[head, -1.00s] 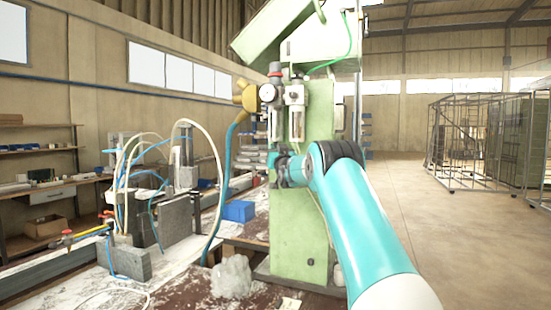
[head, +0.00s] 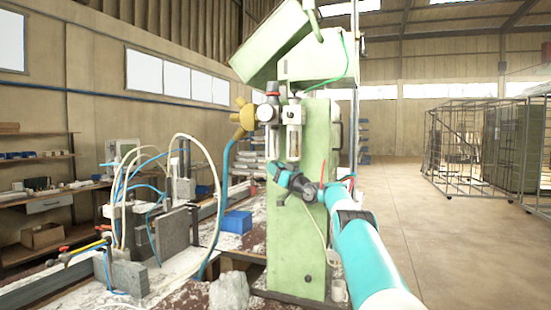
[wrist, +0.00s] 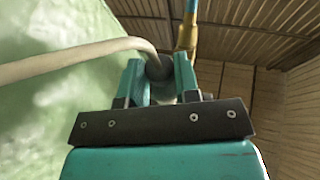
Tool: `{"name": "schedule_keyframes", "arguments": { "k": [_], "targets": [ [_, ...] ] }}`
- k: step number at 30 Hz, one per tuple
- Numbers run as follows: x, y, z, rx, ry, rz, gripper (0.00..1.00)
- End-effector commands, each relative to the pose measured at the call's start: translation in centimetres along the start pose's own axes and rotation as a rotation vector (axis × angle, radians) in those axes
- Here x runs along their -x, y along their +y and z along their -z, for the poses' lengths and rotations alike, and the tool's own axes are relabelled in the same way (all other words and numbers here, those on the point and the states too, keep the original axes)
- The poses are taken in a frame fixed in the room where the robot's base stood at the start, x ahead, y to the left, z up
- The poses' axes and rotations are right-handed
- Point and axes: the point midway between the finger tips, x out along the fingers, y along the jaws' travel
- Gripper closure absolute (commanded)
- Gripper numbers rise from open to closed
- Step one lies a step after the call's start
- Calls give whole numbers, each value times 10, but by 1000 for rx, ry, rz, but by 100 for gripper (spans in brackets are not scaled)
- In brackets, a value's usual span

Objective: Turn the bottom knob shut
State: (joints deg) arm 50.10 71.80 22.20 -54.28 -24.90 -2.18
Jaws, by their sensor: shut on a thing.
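The bottom knob (wrist: 158,68) is a dark grey round piece in the wrist view, between the two teal fingers of my gripper (wrist: 158,80). The fingers are shut on it, one on each side, and hide part of it. A beige hose runs in from the left and ends close to the knob. In the head view my gripper (head: 271,169) points up and left, just under the air filter unit (head: 272,115) on the green machine column. The knob is too small and covered to make out there.
The green machine column (head: 300,245) stands right behind my gripper. A second clear bowl (head: 294,140) hangs just right of the filter. A yellow fitting (head: 242,118) with a blue hose is to the left. A cluttered bench lies at left; open floor (head: 420,210) is at right.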

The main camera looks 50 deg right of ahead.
Motion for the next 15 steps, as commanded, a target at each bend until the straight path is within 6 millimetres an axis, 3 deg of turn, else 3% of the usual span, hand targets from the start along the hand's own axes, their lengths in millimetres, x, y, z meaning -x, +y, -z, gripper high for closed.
{"name": "schedule_keyframes", "arguments": {
  "k": [1,15],
  "targets": [
    [-1,3,7,1,2,1,94],
    [4,0,0,-14,-1,35,94]
  ]
}}
